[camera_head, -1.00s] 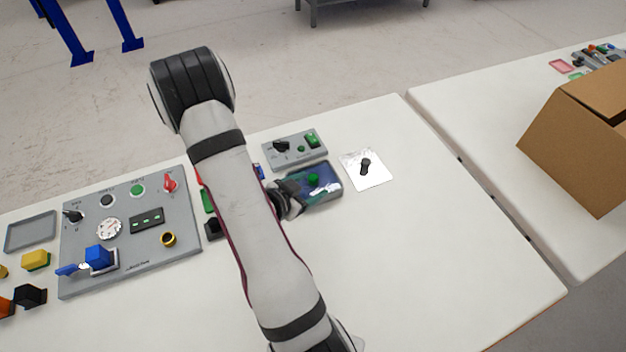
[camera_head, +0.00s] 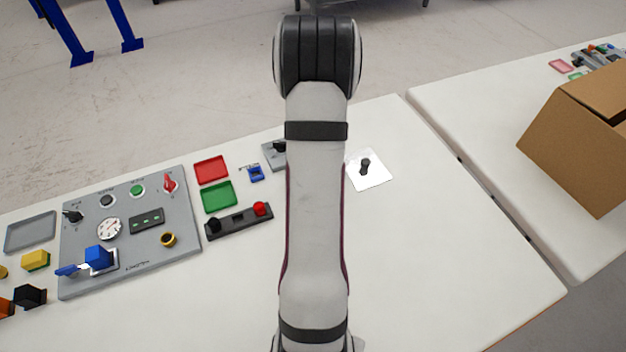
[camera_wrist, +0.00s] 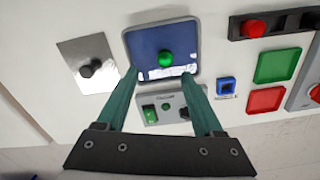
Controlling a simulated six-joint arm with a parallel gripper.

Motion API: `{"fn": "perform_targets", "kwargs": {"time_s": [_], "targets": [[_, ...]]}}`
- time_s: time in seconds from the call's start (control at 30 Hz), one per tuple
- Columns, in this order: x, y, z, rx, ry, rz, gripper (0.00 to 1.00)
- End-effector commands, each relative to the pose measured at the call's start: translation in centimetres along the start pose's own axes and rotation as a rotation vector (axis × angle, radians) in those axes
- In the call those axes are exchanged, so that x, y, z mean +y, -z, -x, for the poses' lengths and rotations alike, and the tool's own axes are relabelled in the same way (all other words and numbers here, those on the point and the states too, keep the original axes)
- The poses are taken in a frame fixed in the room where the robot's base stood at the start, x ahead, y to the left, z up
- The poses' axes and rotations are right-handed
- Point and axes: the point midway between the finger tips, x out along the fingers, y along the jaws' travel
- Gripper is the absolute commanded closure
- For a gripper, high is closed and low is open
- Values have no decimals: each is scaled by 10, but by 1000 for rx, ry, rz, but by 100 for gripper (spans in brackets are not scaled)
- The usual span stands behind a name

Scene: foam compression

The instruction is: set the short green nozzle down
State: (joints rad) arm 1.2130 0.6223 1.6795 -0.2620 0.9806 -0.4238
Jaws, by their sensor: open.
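The short green nozzle (camera_wrist: 165,59) sits on the blue tray (camera_wrist: 147,42), seen from above in the wrist view. My gripper (camera_wrist: 160,77) is open, its two teal fingers spread wide. The fingertips show near the tray's lower edge, with the nozzle beyond them and nothing between them. I cannot tell the height of the fingers above the tray. In the head view my arm hides the nozzle, the blue tray and my gripper.
A grey switch box (camera_wrist: 168,120) stands beside the blue tray. A silver plate with a black knob (camera_head: 380,178) lies to the right. Red (camera_head: 211,169) and green (camera_head: 218,196) trays and a dark bar with a red knob (camera_head: 239,221) lie left.

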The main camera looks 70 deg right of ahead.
Motion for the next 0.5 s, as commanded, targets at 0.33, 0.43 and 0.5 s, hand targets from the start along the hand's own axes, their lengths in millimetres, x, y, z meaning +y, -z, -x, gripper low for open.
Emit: {"fn": "perform_targets", "kwargs": {"time_s": [0.33,0.43,0.5], "targets": [[-9,-5,-60,-4,2,0,31],[-8,-4,-76,-1,1,-1,31],[-8,-4,-81,-1,1,-1,31]]}}
